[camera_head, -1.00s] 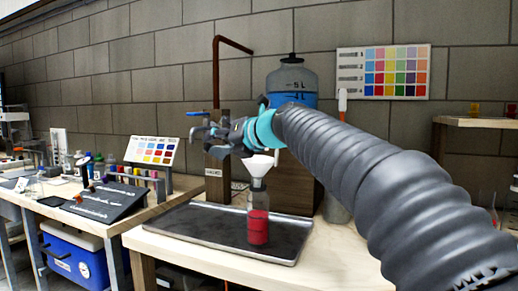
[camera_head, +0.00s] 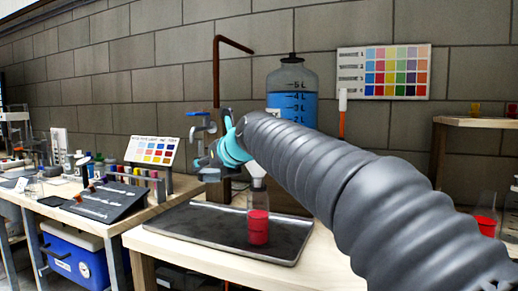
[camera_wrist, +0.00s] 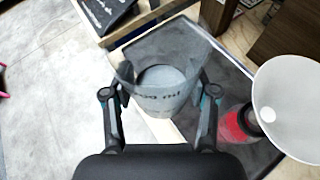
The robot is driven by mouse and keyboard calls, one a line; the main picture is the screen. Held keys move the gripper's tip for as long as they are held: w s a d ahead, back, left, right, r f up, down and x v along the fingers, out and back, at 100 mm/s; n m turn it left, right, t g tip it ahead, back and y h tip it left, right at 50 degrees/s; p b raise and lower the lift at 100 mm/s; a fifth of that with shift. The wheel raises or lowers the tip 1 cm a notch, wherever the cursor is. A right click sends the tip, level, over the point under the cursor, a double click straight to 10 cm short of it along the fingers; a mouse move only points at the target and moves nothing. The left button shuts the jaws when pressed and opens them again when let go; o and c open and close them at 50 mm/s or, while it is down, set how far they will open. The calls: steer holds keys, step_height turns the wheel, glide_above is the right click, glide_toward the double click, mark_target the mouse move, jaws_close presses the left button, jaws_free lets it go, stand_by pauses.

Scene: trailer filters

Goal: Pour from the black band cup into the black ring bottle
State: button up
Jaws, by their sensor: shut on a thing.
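My gripper (camera_wrist: 165,92) is shut on a clear cup (camera_wrist: 172,60) with dark lettering on its side; a pale round area shows inside it, and I cannot tell whether that is liquid or the base. In the head view my gripper (camera_head: 214,158) is left of the bottle and higher, and the cup is hard to make out there. A clear bottle (camera_head: 258,226) with red contents stands on the tray, with a white funnel (camera_head: 257,169) in its mouth. In the wrist view the funnel (camera_wrist: 290,105) is to the right of the cup, apart from it.
The dark tray (camera_head: 185,230) lies on the wooden table and has free room left of the bottle. A large jug (camera_head: 291,100) of blue liquid and a brown pipe (camera_head: 216,70) stand behind. A left-hand bench holds a colour chart (camera_head: 155,150) and several small bottles.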

steer(key=shift+a+f, duration=0.1)
steer(key=shift+r, duration=2.5)
steer(key=shift+a, duration=0.1)
stand_by(0.6)
